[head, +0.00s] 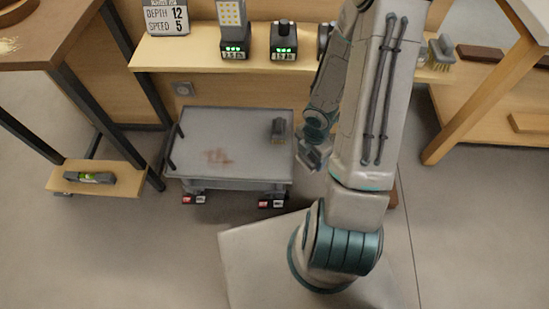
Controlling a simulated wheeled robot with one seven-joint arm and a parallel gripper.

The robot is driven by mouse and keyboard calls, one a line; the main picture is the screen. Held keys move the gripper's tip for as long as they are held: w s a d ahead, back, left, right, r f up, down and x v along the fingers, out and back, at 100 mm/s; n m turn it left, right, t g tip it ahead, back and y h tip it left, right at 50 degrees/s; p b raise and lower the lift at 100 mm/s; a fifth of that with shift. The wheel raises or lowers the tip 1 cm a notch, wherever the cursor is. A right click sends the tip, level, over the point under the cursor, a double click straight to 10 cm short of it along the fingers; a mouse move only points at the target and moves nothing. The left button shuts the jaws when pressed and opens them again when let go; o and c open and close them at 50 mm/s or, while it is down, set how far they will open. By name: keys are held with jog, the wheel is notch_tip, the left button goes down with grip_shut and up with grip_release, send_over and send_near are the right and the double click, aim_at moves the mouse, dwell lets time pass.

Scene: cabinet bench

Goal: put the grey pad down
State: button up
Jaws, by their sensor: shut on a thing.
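My gripper (311,157) hangs just right of the grey cart (225,170), near its right edge, pointing down. It is shut on the grey pad (314,163), which looks small and is partly covered by the fingers. The pad appears clear of the cart top, though its exact height is hard to tell.
A dark block with a tan underside (279,130) sits at the cart's right end; a reddish smear marks the middle. The cart's left and centre are free of objects.

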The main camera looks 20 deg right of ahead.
jog(key=shift+s+a+f+n, duration=0.15)
jog(key=shift+s+f+n, duration=0.15)
jog(key=shift+n, duration=0.2)
jog(key=shift+w+a+f, duration=0.1)
jog(key=shift+f, duration=0.05)
jog(key=w+a+f+b, duration=0.1)
jog(key=w+a+f, duration=0.1)
jog(key=w, duration=0.1)
jog(key=w+a+f+b, duration=0.1)
jog(key=w+a+f, duration=0.1)
jog(key=w, duration=0.1)
jog(key=w+a+f+b, duration=0.1)
jog(key=w+a+f, duration=0.2)
jog(key=shift+a+b, duration=0.1)
jog(key=shift+b, duration=0.2)
jog(key=shift+f+b, duration=1.4)
jog(key=shift+f, duration=0.55)
jog(key=shift+f, duration=0.2)
jog(key=o, duration=0.7)
jog(key=shift+c, duration=0.2)
jog(key=shift+r, duration=0.1)
